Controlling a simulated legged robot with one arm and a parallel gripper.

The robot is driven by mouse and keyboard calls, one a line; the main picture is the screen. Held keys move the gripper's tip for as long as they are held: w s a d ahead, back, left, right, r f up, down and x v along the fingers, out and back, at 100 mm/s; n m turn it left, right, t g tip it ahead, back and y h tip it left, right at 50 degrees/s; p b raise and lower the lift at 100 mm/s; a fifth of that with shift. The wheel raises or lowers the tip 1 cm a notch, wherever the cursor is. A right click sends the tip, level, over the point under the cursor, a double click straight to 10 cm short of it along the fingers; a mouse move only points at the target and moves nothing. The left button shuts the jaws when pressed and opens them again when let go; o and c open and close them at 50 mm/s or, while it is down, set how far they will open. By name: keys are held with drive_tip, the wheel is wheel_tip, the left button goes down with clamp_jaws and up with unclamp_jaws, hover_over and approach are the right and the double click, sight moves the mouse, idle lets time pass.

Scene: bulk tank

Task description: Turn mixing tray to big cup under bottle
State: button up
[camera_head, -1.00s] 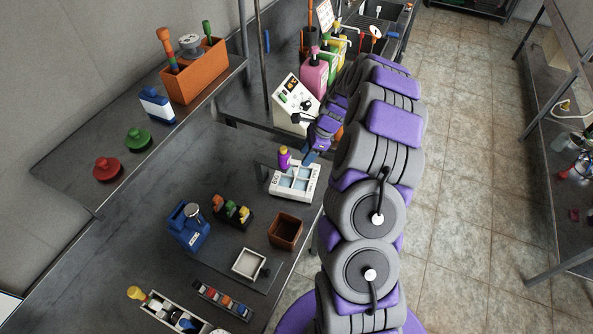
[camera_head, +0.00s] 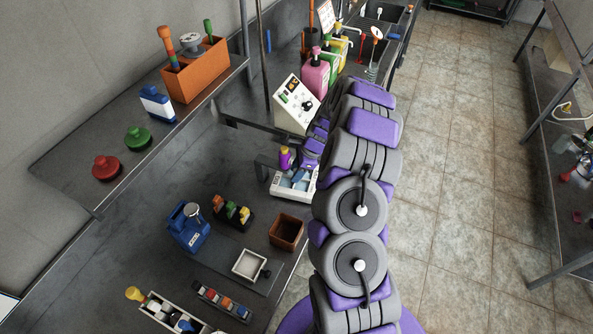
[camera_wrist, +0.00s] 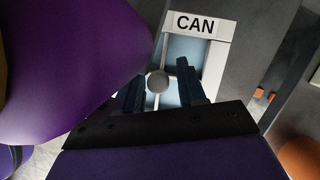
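The white mixing tray (camera_head: 283,192) sits on the dark bench with pale blue compartments, partly hidden by my arm. In the wrist view, the tray (camera_wrist: 222,30) shows a "CAN" label at its far edge. A purple bottle (camera_head: 285,158) stands at the tray's back left; a large purple shape at the left of the wrist view looks like it. My gripper (camera_wrist: 158,78) is over the tray, its two dark blue fingers apart. A round grey knob (camera_wrist: 157,82) shows between them; I cannot tell whether they touch it. The fingers are hidden in the head view.
A white control box (camera_head: 294,104) and a pink bottle (camera_head: 315,79) stand behind the tray. A brown box (camera_head: 286,232), a small white dish (camera_head: 249,264) and a blue device (camera_head: 188,228) are nearer. A raised shelf (camera_head: 72,165) is at left; open floor lies right.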

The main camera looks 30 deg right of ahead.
clamp_jaws()
drive_tip(key=shift+r+m+p, duration=0.3)
drive_tip(key=shift+m+p, duration=0.1)
drive_tip(key=shift+p, duration=1)
drive_tip(key=shift+m+t+p, duration=0.3)
drive_tip(key=shift+m+p, duration=0.1)
drive_tip(key=shift+p, duration=0.55)
drive_tip(key=shift+f+p, duration=0.2)
drive_tip(key=shift+p, duration=0.1)
drive_tip(key=shift+o, duration=0.7)
unclamp_jaws()
drive_tip(key=shift+h, duration=0.3)
